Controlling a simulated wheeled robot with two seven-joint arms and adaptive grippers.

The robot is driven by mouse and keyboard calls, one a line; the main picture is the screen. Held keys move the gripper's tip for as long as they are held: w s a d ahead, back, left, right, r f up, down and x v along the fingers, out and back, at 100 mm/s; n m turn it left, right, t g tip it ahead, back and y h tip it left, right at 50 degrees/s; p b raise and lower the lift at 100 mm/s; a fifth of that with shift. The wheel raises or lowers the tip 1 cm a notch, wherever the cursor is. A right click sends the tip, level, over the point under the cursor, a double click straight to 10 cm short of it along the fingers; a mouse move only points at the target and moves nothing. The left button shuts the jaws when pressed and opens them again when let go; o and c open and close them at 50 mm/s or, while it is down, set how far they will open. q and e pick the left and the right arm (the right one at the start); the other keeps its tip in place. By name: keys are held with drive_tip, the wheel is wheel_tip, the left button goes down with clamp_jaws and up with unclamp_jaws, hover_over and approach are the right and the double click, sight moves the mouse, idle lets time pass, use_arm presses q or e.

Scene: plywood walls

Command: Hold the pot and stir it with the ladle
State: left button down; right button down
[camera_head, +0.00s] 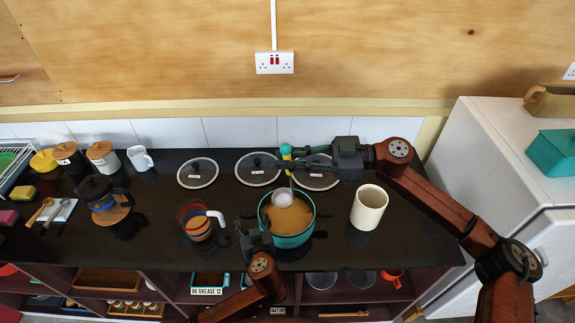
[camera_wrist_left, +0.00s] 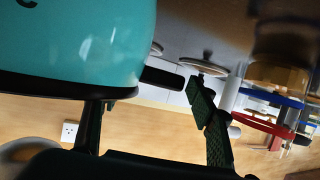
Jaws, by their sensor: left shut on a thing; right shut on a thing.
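The teal pot (camera_head: 289,242) stands on the dark counter with brown contents in it. The ladle (camera_head: 283,197) has its bowl in the pot, at the contents' surface, and its handle rises to a teal and yellow end. My right gripper (camera_head: 296,163) is shut on the ladle's upper handle, above the pot's far side. My left gripper (camera_head: 250,232) is at the pot's left side, shut on its black handle. In the left wrist view the pot (camera_wrist_left: 85,40) fills the upper left, and its dark handle (camera_wrist_left: 163,78) reaches between my left fingers (camera_wrist_left: 155,115).
A white mug (camera_head: 369,208) stands right of the pot. A glass jug (camera_head: 197,222) with a white handle stands left. Several lids (camera_head: 198,173) lie behind. A French press (camera_head: 100,195) and canisters (camera_head: 102,155) are farther left. The front middle-left counter is clear.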

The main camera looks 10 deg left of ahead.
use_arm(q)
drive_tip(key=shift+s+f, duration=0.15)
drive_tip(key=shift+f, duration=0.4)
drive_tip(key=c, duration=0.7)
unclamp_jaws()
drive_tip(key=shift+c, duration=0.2)
drive_tip(key=shift+r, duration=0.1)
drive_tip(key=shift+s+d+r, duration=0.2)
drive_tip(key=shift+s+d, duration=0.05)
drive_tip(key=shift+s, duration=0.1)
use_arm(e)
drive_tip(key=shift+w, duration=0.15)
use_arm(q)
drive_tip(key=v, duration=1.1)
drive_tip(key=shift+r, duration=0.35)
drive_tip(key=shift+w+a, duration=0.1)
